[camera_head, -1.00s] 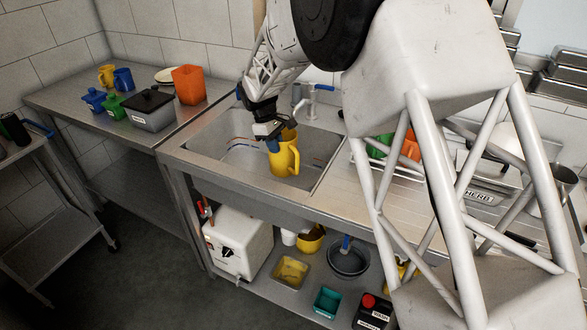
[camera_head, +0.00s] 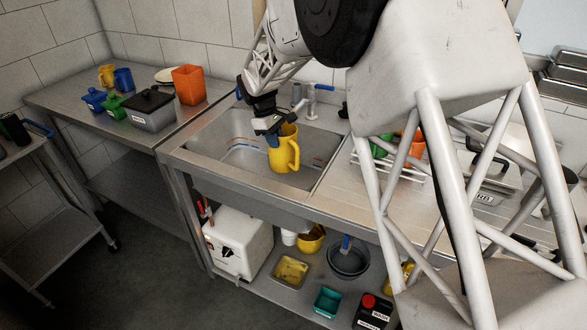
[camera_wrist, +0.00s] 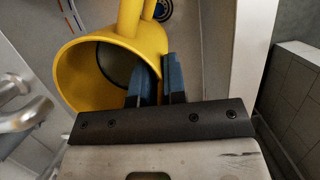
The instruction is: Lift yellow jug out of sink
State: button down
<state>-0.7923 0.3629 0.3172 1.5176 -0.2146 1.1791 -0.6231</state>
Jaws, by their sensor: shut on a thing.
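The yellow jug (camera_head: 285,153) is over the sink basin (camera_head: 220,150), near its right side, roughly upright with its handle to the right. In the wrist view the open mouth of the jug (camera_wrist: 68,75) faces the camera. My gripper (camera_head: 272,140) is shut on the jug's wall at the rim. In the wrist view one blue fingertip of my gripper (camera_wrist: 157,80) is inside the jug and the other is outside. The underside of the jug is hidden, so I cannot tell how far it is above the sink floor.
The faucet (camera_head: 311,97) stands behind the sink. A rack (camera_head: 385,160) with green and orange containers is to the right. On the left counter are a grey lidded container (camera_head: 153,110) and an orange container (camera_head: 188,85). The counter front left of the sink looks clear.

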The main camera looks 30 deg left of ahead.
jog(key=shift+r, duration=0.2)
notch_tip(320, 180, up, 10)
jog(key=shift+f, duration=0.2)
dwell(1.8)
jog(key=shift+d, duration=0.1)
dwell(0.3)
